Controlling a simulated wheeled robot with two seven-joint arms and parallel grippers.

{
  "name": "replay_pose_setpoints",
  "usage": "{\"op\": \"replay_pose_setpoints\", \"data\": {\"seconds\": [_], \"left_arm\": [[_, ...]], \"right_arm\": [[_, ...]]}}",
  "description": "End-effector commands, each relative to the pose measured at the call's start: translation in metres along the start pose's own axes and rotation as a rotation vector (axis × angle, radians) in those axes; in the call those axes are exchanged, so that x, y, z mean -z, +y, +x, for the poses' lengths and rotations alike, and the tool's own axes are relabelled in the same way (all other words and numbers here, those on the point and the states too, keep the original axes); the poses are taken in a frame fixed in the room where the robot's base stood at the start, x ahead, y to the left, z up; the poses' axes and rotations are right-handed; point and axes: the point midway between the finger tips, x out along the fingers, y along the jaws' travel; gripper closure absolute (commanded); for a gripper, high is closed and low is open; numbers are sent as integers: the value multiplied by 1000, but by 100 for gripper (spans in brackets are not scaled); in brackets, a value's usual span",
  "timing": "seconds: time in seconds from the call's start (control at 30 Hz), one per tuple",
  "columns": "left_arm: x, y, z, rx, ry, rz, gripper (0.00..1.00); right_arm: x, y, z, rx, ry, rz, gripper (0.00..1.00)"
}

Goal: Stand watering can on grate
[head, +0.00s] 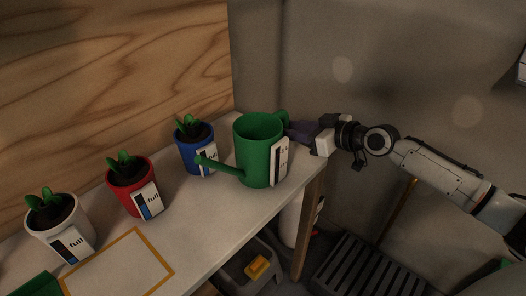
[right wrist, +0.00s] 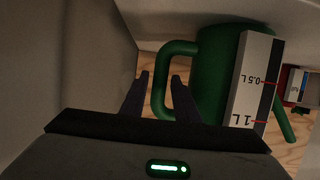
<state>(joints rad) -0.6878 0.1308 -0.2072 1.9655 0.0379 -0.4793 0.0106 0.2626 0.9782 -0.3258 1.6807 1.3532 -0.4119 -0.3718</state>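The green watering can (head: 252,160) stands upright on the white bench, its spout toward the left and a gauge label on its side. Its handle faces right. My right gripper (head: 300,130) is at the handle side. In the right wrist view, the watering can's handle (right wrist: 158,85) lies between the two spread fingers of the right gripper (right wrist: 160,78), with a narrow gap seeming to show on each side. A dark slatted grate (head: 365,268) lies low at the bottom right, beyond the bench end. My left gripper is out of view.
Blue (head: 190,155), red (head: 125,195) and white (head: 52,228) plant pots with gauge labels line the bench (head: 215,205). A yellow-framed rectangle (head: 137,232) lies in front. A grey bin (head: 232,275) with a yellow item and a white cylinder (head: 290,222) are below.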

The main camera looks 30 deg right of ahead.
Motion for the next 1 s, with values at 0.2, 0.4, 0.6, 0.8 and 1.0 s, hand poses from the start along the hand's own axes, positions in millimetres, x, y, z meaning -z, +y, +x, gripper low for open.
{"op": "replay_pose_setpoints", "data": {"seconds": [0.2,0.4,0.6,0.8,1.0], "left_arm": [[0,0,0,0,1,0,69],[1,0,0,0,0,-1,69],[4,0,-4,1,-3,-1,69],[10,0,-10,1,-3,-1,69],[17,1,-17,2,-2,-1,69]], "right_arm": [[0,0,0,0,0,0,100],[8,1,-1,-2,15,4,100],[15,1,-4,-2,15,3,100],[27,1,-8,-2,16,3,100],[38,1,-12,-2,16,4,100]]}}
